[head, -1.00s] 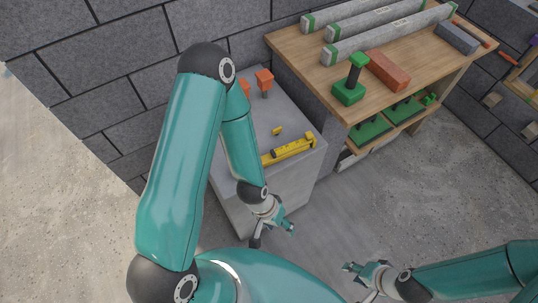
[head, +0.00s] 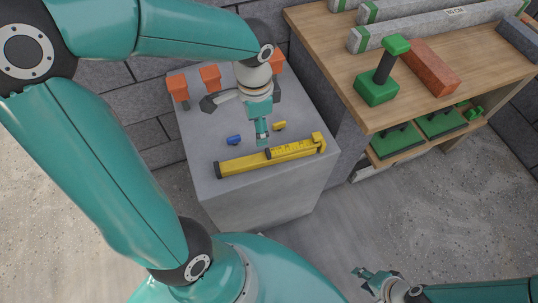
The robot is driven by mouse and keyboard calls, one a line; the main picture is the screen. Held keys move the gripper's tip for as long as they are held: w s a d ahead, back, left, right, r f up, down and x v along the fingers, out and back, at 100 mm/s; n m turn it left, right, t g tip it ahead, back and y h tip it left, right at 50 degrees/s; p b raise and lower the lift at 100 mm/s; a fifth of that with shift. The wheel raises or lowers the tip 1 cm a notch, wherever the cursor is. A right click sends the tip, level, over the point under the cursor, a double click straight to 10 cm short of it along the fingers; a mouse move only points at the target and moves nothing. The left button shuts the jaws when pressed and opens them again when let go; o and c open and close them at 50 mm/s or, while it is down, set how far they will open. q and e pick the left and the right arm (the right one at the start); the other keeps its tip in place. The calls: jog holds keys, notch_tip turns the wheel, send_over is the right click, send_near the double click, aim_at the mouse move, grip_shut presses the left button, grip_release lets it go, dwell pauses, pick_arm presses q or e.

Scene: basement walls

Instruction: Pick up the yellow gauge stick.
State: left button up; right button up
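The yellow gauge stick (head: 240,164) lies flat on top of the grey block, running left to right, with dark ends and an upright yellow piece at its right end. My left gripper (head: 262,138) points down just behind the stick's middle in the head view. Its fingers overlap in this view, so I cannot tell whether they are open or whether they touch the stick. My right gripper (head: 364,281) is low at the bottom right, away from the block, with its fingers apart and nothing between them.
A blue piece (head: 233,140) and a small yellow piece (head: 279,126) lie behind the stick. Several orange-topped things (head: 210,74) stand at the block's back. A wooden workbench (head: 330,30) on the right holds a green-handled tool (head: 377,88) and a red brick (head: 432,68). The front floor is clear.

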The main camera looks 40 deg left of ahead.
pick_arm(q)
jog(key=b, duration=0.2)
send_over(262, 156)
jog(key=f, duration=1)
jog(key=shift+s+d, duration=0.1)
jog(key=shift+d, duration=0.1)
jog(key=shift+a+f+b, duration=0.15)
jog(key=shift+f+b, duration=0.8)
jog(key=shift+f, duration=1.75)
grip_shut()
jog(key=shift+r, duration=0.15)
notch_tip(262, 156, up, 20)
jog(key=p, duration=0.5)
